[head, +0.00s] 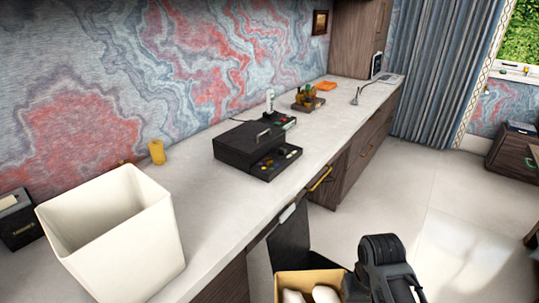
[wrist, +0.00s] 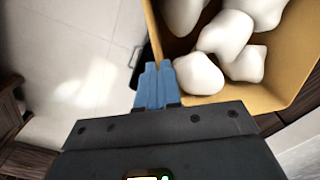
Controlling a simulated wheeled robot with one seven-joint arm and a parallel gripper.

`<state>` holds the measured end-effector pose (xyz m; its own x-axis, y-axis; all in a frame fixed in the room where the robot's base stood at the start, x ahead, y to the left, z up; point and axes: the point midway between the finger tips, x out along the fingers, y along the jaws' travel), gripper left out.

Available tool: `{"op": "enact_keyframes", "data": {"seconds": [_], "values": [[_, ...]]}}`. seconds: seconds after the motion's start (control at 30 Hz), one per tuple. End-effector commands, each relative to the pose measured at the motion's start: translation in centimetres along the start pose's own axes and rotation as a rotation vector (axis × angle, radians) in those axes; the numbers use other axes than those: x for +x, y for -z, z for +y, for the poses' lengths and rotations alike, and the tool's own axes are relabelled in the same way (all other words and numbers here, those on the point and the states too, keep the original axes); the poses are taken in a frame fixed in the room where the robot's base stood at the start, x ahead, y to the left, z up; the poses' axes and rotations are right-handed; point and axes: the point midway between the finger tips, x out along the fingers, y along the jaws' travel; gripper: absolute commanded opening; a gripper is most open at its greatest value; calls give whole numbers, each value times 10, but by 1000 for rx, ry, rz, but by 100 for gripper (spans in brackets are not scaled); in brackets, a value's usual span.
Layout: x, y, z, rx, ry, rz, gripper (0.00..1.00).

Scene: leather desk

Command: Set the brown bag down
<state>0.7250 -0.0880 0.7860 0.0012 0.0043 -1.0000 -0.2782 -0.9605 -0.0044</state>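The brown bag (head: 318,276) is at the bottom edge of the head view, open at the top, with white rounded lumps inside. It is in front of the desk, over the floor side, and its lower part is cut off. In the wrist view the bag (wrist: 286,82) fills the upper right. My gripper (wrist: 158,66) has its blue fingers close together at the bag's near left rim, apparently pinching its wall. In the head view the dark end of my arm is just right of the bag, and the fingertips are hidden.
The pale desk top (head: 225,205) holds a large white bin (head: 115,240), a black box (head: 255,150), a yellow cup (head: 157,152) and a small plant (head: 306,97). Bare desk lies between the bin and the black box. Open floor (head: 420,200) lies to the right.

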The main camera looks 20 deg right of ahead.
Motion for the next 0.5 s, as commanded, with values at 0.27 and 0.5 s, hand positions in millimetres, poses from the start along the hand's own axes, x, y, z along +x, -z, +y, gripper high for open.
{"op": "enact_keyframes", "data": {"seconds": [0.27,0.5], "values": [[-11,6,-50,-153,-1,1,0],[-17,7,-78,-236,-3,2,0]]}}
